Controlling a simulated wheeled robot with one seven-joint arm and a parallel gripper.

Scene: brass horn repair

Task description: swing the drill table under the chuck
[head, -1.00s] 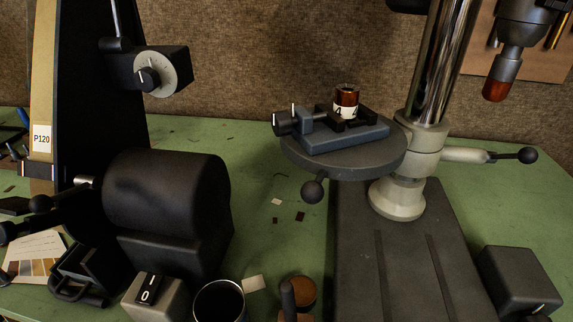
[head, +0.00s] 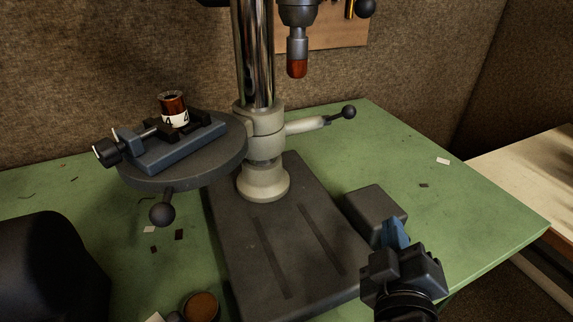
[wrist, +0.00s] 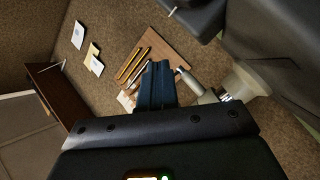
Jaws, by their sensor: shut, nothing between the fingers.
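The round drill table (head: 215,168) is swung out to the left of the chrome column (head: 255,60) in the head view. A blue-grey vise on it (head: 180,150) holds a brown part with a white band marked 4 (head: 174,110). A ball-ended handle (head: 162,212) hangs below the table's front edge. The chuck (head: 297,45), with a red-brown tip below it, is right of the column, with no table beneath it. My gripper (head: 396,232) is at the lower right, shut and empty, apart from the table. Its blue fingers also show in the wrist view (wrist: 157,84).
The grey drill base (head: 275,240) lies on the green bench (head: 400,140). A clamp lever with a black ball (head: 348,112) points right from the column collar. A dark box (head: 374,208) stands beside my gripper. A black rounded machine (head: 45,265) is at lower left.

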